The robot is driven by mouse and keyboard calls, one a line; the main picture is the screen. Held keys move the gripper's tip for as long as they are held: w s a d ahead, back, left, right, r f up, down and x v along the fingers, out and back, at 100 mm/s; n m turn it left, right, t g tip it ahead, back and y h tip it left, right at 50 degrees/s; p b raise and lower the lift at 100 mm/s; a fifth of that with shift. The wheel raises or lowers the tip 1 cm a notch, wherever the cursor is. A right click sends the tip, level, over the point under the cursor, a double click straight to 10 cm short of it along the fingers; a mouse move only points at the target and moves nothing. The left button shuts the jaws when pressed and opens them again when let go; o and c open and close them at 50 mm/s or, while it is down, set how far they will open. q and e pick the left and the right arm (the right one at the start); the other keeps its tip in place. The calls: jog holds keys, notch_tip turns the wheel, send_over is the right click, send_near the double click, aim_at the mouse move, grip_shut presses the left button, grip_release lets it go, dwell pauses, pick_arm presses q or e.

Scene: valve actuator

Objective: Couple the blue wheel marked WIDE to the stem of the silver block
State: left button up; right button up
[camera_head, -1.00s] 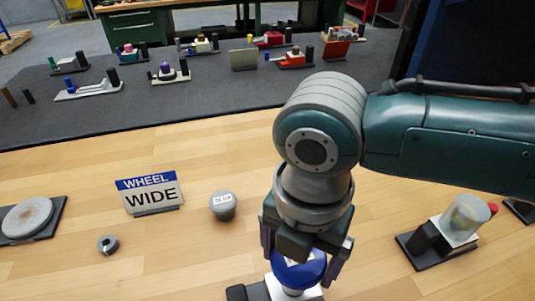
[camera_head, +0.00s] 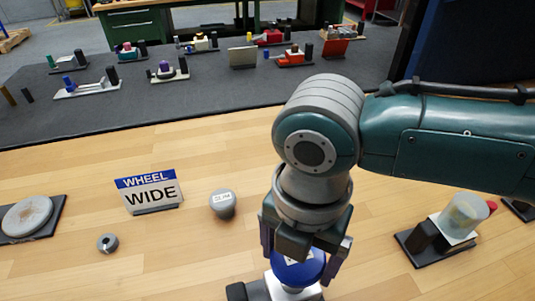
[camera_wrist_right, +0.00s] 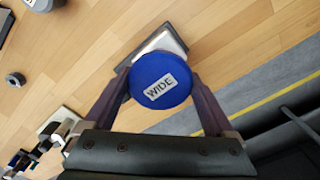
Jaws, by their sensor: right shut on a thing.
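The blue wheel (camera_head: 299,270) is in my right gripper (camera_head: 303,262), at the bottom of the head view. In the right wrist view the wheel (camera_wrist_right: 161,79) carries a white label reading WIDE, and the right gripper (camera_wrist_right: 163,92) has one finger against each side of it. The silver block (camera_head: 282,291) is directly under the wheel on a dark base; it also shows in the right wrist view (camera_wrist_right: 172,41). The stem is hidden under the wheel, so I cannot tell whether the wheel is seated on it. My left gripper is not in view.
A sign (camera_head: 150,192) reading WHEEL WIDE stands left on the wooden table. A grey knob (camera_head: 223,203), a small grey ring (camera_head: 107,243) and a round grey disc (camera_head: 27,215) lie near it. A block with a clear cylinder (camera_head: 463,215) stands right. Table between is clear.

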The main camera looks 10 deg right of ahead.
aim_at(295, 268)
jog(key=shift+f+b, duration=1.2)
jog(key=shift+f, duration=0.45)
jog(key=o, duration=1.2)
jog(key=shift+c, duration=0.2)
notch_tip(295, 268, up, 9)
jog(key=shift+f+p, duration=0.1)
jog(key=shift+p, duration=0.4)
jog(key=shift+r, duration=0.65)
